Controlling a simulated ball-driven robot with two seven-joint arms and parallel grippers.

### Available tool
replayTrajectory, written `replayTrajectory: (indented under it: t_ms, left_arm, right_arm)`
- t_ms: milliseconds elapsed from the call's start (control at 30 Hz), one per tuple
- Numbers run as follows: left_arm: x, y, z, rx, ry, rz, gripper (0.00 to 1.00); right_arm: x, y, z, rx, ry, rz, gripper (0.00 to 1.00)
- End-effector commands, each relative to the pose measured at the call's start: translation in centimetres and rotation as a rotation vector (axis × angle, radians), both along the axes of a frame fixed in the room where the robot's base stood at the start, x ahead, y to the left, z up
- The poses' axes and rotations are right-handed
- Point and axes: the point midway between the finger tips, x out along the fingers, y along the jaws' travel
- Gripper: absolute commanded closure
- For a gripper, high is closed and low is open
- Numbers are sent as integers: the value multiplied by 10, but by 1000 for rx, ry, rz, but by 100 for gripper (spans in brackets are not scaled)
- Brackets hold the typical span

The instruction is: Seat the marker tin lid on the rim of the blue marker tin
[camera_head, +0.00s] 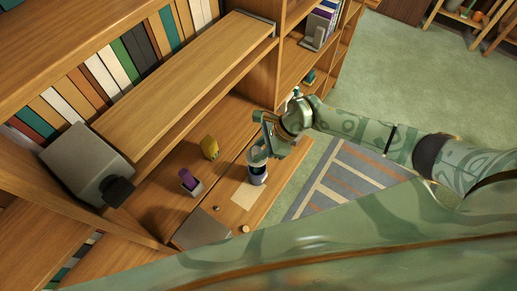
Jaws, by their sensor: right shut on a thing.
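The blue marker tin (257,176) stands upright on the wooden shelf board, dark blue with a pale band. A pale grey round piece, which looks like the marker tin lid (257,155), is at the top of the tin. My right gripper (262,146) is above the tin, shut on this lid. The fingers and the lid's edge are small and partly overlap, so I cannot tell whether the lid touches the rim or is just above it. My left gripper is out of view.
A yellow object (210,147) and a purple item in a grey holder (190,182) stand left of the tin. A pale sheet (243,196) and a grey plate (201,229) lie in front. A wooden shelf (175,80) overhangs behind; a grey box (85,160) is at left.

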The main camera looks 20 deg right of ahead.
Motion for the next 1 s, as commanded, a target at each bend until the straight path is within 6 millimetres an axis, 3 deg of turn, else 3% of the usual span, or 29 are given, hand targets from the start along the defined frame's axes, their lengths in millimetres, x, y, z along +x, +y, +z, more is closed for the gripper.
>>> replayTrajectory:
  t_ms: [433, 1000]
  left_arm:
    - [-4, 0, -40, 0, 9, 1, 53]
    - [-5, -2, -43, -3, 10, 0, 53]
  right_arm:
    - [0, 0, -48, -1, 1, -1, 97]
    - [0, 0, -51, 0, 1, -1, 97]
